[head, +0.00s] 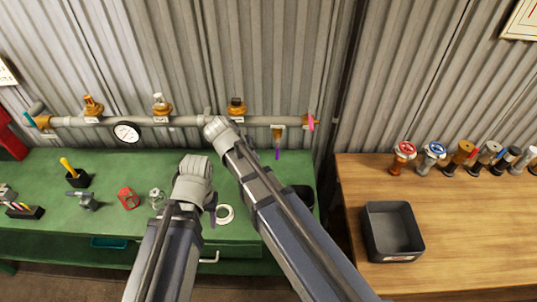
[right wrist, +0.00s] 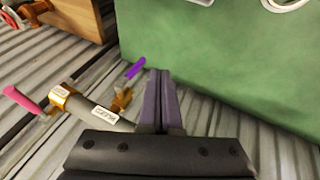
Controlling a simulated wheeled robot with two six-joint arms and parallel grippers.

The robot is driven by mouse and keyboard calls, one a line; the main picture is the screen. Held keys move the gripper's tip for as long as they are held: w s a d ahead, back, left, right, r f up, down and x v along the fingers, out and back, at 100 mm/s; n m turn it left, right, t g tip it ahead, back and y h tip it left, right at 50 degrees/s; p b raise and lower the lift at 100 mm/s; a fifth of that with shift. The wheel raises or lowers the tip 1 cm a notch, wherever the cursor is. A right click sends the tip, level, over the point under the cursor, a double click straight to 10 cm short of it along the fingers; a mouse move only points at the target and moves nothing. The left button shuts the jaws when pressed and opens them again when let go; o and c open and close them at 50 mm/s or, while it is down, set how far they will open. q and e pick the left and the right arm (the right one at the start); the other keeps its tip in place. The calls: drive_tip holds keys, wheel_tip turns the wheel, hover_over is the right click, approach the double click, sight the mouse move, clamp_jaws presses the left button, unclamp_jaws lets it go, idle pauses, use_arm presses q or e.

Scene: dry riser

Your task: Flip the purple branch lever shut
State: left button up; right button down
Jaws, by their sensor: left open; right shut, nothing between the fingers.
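The purple branch lever (head: 277,154) hangs downward from a small brass branch valve (head: 277,133) below the wall pipe, near its right end. In the right wrist view the purple lever (right wrist: 135,68) sticks out from the brass valve (right wrist: 122,100), just left of my right gripper (right wrist: 160,74). Those fingers are shut and empty; I cannot tell whether they touch the lever. In the head view the right fingers are hidden behind my arm. My left gripper (head: 211,212) is open above the green bench, partly hidden by its own wrist.
The grey pipe (head: 185,121) carries a gauge (head: 127,132), several brass valves and a pink lever (head: 310,122) right of the purple one. The green bench (head: 130,165) holds small parts and a white ring (head: 225,214). A grey bin (head: 392,205) stands on the wooden table (head: 460,240).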

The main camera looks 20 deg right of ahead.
sight(277, 151)
drive_tip(key=w+a, duration=0.1)
drive_tip(key=w+a+r+t+h, duration=0.1)
drive_tip(key=shift+w+r, duration=0.2)
drive_tip(key=shift+w, duration=0.15)
drive_tip(key=w+d+f+b, duration=0.3)
drive_tip(key=d+f+b, duration=0.5)
drive_tip(key=d, duration=0.1)
idle(0.4)
idle(0.3)
